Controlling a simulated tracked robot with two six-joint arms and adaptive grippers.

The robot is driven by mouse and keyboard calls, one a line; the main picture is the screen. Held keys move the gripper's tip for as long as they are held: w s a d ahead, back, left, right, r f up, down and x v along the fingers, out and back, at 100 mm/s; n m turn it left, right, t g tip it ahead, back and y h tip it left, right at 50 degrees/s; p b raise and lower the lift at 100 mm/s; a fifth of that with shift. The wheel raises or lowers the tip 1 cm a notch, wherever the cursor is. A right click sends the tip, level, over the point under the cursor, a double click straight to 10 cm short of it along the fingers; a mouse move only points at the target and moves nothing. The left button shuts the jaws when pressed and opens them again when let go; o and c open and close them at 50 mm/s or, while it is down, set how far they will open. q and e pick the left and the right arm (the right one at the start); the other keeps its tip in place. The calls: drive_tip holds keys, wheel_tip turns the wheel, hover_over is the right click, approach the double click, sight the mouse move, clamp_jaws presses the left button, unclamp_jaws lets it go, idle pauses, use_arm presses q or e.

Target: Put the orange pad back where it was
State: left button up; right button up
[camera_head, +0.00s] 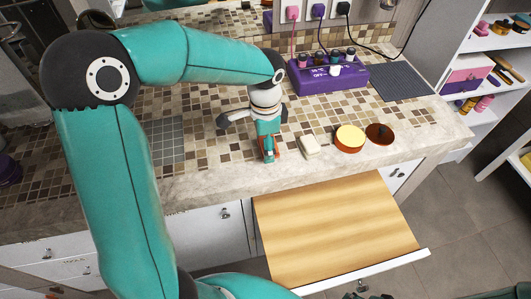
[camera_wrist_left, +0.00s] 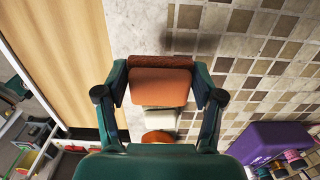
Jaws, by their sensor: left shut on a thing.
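The orange pad (camera_wrist_left: 160,87) is held between the two fingers of my left gripper (camera_wrist_left: 161,92), seen in the left wrist view. A darker reddish-brown strip (camera_wrist_left: 165,62) shows along its far edge; I cannot tell if it is part of the pad. In the head view my left gripper (camera_head: 268,150) is over the front edge of the tiled counter (camera_head: 215,182), with a little of the pad showing. I cannot tell whether the pad touches the counter. My right gripper is not in view.
A cream block (camera_head: 309,146), an open round tin (camera_head: 349,139) and a brown lid (camera_head: 379,133) sit right of the gripper. Behind stands a purple box (camera_head: 325,88) with plugs above. A grey grid mat (camera_head: 167,142) lies left. Below, a wooden-topped drawer (camera_head: 335,230) is pulled out.

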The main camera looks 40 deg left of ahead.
use_arm(q)
drive_tip(key=shift+f, duration=2.2)
drive_tip(key=o, duration=1.1)
drive_tip(key=shift+f, duration=0.1)
wheel_tip(320, 180, up, 12)
drive_tip(key=shift+r, duration=0.15)
drive_tip(key=shift+s, duration=0.1)
